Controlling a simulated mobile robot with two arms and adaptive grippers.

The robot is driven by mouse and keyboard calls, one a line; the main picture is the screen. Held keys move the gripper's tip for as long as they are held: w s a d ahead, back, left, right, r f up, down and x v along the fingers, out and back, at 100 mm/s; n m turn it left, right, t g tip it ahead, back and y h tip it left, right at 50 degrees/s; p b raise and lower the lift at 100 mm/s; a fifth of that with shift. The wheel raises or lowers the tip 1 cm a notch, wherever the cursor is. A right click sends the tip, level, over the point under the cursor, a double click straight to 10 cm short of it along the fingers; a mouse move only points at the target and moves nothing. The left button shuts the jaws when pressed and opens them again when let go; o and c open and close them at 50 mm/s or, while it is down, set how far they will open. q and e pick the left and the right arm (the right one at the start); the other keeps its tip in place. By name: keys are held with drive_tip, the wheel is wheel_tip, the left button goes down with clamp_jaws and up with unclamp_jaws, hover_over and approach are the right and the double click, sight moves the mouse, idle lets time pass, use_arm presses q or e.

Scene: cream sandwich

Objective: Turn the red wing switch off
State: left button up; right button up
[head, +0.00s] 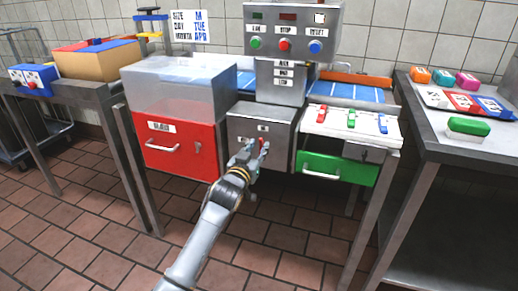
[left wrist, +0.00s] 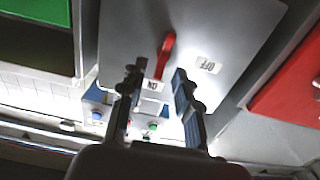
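The red wing switch (left wrist: 166,54) is on the front of a grey metal box (left wrist: 225,25), between an ON label (left wrist: 153,85) and an OFF label (left wrist: 208,65), both upside down in the left wrist view. Its lower end points toward ON. My left gripper (left wrist: 157,73) is open, with one finger on each side of the line to the switch; contact cannot be told. In the head view my left gripper (head: 257,149) is at the grey box (head: 275,126) and mostly covers the switch. My right gripper is not in view.
A red drawer (head: 184,158) is left of the grey box and a green drawer (head: 338,169) is right of it. A control panel (head: 291,28) with green, red and blue buttons stands above. A metal side table (head: 440,149) is at the right.

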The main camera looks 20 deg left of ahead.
use_arm(q)
drive_tip(key=shift+w, duration=0.85)
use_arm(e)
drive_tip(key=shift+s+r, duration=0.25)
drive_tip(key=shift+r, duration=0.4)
use_arm(q)
drive_tip(key=shift+c, duration=0.2)
clamp_jaws()
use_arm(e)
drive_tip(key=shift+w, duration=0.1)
